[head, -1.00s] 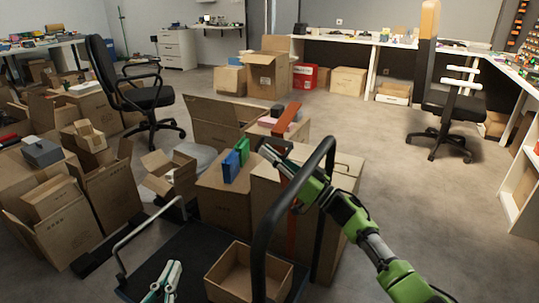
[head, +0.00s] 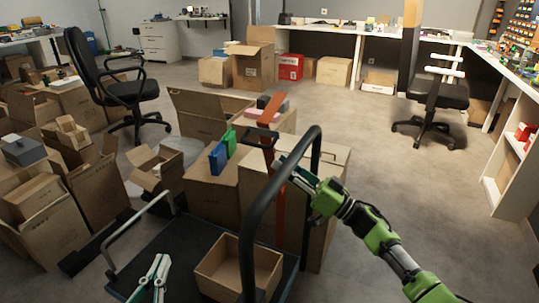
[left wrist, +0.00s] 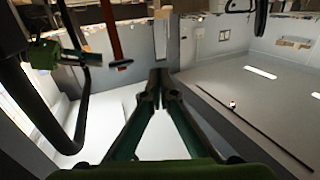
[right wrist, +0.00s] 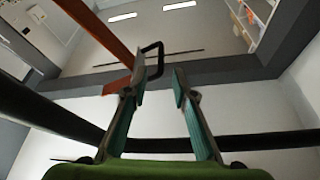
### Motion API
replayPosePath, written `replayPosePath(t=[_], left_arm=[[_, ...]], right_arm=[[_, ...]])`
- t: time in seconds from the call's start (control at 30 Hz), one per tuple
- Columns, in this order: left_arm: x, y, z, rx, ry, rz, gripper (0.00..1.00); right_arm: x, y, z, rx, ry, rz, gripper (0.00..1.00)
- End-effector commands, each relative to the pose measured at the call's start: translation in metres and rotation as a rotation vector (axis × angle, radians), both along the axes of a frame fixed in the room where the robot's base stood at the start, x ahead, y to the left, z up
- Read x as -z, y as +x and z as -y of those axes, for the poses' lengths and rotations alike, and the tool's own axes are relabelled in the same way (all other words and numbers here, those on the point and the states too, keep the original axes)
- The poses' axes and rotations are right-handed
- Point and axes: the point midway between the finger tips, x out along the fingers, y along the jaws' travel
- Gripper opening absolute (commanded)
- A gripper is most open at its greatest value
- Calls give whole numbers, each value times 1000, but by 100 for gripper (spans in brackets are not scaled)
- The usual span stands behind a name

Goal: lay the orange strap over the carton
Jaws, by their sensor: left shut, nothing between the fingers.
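The orange strap (head: 279,205) hangs down the front of the tall carton (head: 328,180), and its upper part rises above the carton top. A black loop (right wrist: 153,60) shows beside the strap's end in the right wrist view. My right gripper (head: 283,160) is over the carton top, close to the strap; its fingertips (right wrist: 160,88) are apart, with the loop by the left finger. I cannot tell whether they touch. My left gripper (head: 160,262) is shut and empty, low over the cart deck, away from the strap. The strap also shows in the left wrist view (left wrist: 112,30).
A black cart handle (head: 252,225) arches in front of the carton, near my right arm. An open empty box (head: 240,262) sits on the dark cart deck (head: 185,240). Blue (head: 217,158) and green boxes stand on the neighbouring carton.

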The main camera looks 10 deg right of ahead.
Motion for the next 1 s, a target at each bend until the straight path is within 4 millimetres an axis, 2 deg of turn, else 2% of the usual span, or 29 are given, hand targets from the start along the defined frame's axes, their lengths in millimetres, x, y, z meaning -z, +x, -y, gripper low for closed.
replayPosePath(t=[0.17, 0.47, 0.5, 0.6, 0.67, 0.77, 0.9, 1.0], left_arm=[[0, 0, 0, 0, 0, 0, 0], [0, 0, 0, 0, 0, 0, 0], [0, 0, 0, 0, 0, 0, 0], [-1, 0, 0, 0, -1, 6, 0], [-4, 0, 1, 1, -7, 25, 0], [-21, 1, 3, 6, -27, 105, 0], [-54, -3, 7, 16, -68, 261, 0], [-79, -10, 8, 23, -102, 382, 0]], right_arm=[[7, -12, 13, 0, 1, -1, 25], [8, -14, 16, -1, 1, 0, 25], [8, -14, 16, -1, 1, 0, 22], [10, -15, 12, 7, -11, 12, 0], [14, -16, 5, 25, -39, 40, 0], [25, -22, -16, 89, -136, 136, 0], [42, -33, -55, 246, -358, 349, 0], [49, -42, -77, 379, -537, 511, 0]])
